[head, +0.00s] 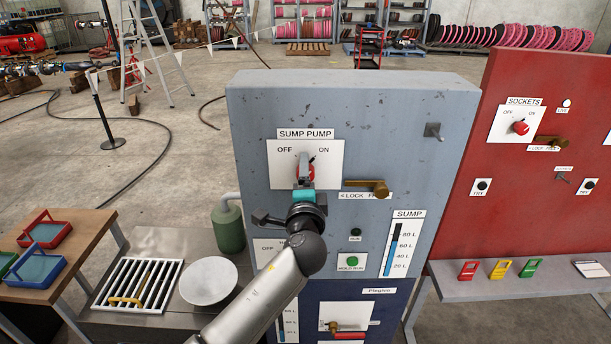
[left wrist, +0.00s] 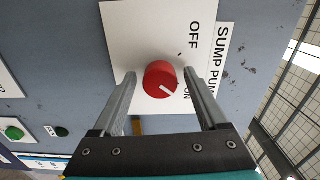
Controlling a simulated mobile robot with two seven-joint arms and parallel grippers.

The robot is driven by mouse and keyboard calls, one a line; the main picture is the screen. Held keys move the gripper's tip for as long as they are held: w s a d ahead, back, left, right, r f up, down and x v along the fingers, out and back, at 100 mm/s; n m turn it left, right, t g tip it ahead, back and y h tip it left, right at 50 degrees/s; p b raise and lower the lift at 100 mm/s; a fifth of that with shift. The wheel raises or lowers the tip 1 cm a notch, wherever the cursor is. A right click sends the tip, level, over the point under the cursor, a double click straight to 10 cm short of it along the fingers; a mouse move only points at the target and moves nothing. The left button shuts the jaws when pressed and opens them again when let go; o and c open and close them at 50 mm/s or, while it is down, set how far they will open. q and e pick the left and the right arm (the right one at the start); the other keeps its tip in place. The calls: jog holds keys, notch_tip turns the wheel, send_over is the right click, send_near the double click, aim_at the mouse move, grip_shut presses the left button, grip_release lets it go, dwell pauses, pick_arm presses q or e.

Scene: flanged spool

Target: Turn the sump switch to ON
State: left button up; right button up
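The grey sump panel (head: 355,110) carries a white plate (head: 277,180) labelled SUMP PUMP, with OFF at left and ON at right. Its red round knob (head: 311,173) is partly hidden by my left gripper (head: 304,166) in the head view. In the left wrist view the knob (left wrist: 160,82) sits between the two fingers of my left gripper (left wrist: 160,76). The fingers are apart, with a small gap visible on each side of the knob. The knob's white line points towards the ON lettering. My right gripper is in neither view.
A brass lock lever (head: 367,187) sticks out just right of the plate. A red panel (head: 540,200) with its own SOCKETS knob (head: 520,128) stands at right. A green bottle (head: 229,228) and a white plate-like disc (head: 208,281) are at lower left.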

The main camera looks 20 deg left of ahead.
pick_arm(q)
jog(key=b+v, duration=0.2)
jog(key=v, duration=1.3)
jog(key=shift+b, duration=0.3)
jog(key=shift+s, duration=0.1)
jog(key=s+f+n+g+h+b, duration=0.1)
jog(key=s+f+g+b, duration=0.15)
jog(key=f, duration=1.25)
jog(key=s+f+g+h+b, duration=0.2)
jog(key=f+g+b, duration=0.15)
jog(key=f, duration=1.05)
jog(key=s+f+n+g+h+b, duration=0.15)
jog(key=f+b, duration=0.25)
jog(key=f, duration=1.1)
jog(key=s+a+f+n+g+b, duration=0.3)
jog(key=s+f+n+g+b, duration=0.1)
jog(key=s+f, duration=1.2)
jog(key=s+a+f+n+g+b, duration=0.3)
jog(key=s+f+n+g+b, duration=0.2)
jog(key=s+f, duration=1.1)
jog(key=s, duration=0.2)
jog(key=shift+s+b, duration=0.3)
jog(key=shift+b, duration=0.1)
